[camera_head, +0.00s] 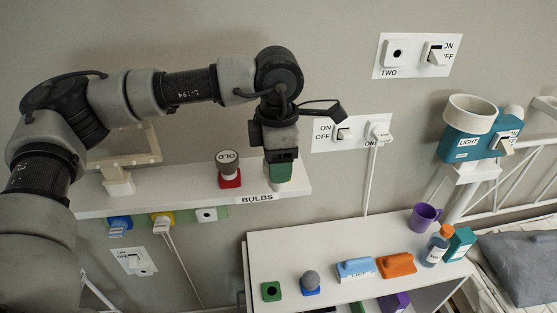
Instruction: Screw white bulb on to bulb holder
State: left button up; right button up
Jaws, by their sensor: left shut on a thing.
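My left gripper (281,158) reaches down over the "BULBS" shelf (130,205), at the green base (280,187) near its right end. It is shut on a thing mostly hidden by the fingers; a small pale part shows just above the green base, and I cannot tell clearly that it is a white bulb. A teal unit labelled "LIGHT" (466,145) is on the right wall, with a wide white cup (471,113) on top and a whitish round thing (513,112) beside it. My right gripper is not in view.
A grey bulb marked "OLD" (228,159) stands on a red base (230,180) left of the gripper. Wall switches and plugs surround the shelf. The lower white table (300,248) holds a grey ball on a blue base (310,283), a purple mug (424,217) and a bottle (438,245).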

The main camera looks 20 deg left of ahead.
pick_arm(q)
jog(key=shift+s+d+b, duration=0.2)
jog(key=shift+s+d, duration=0.05)
jog(key=shift+s, duration=0.45)
jog(key=shift+s+d+b, duration=0.25)
jog(key=shift+s, duration=0.45)
jog(key=shift+s+d+b, duration=0.2)
jog(key=shift+s+d, duration=0.05)
jog(key=shift+s, duration=0.45)
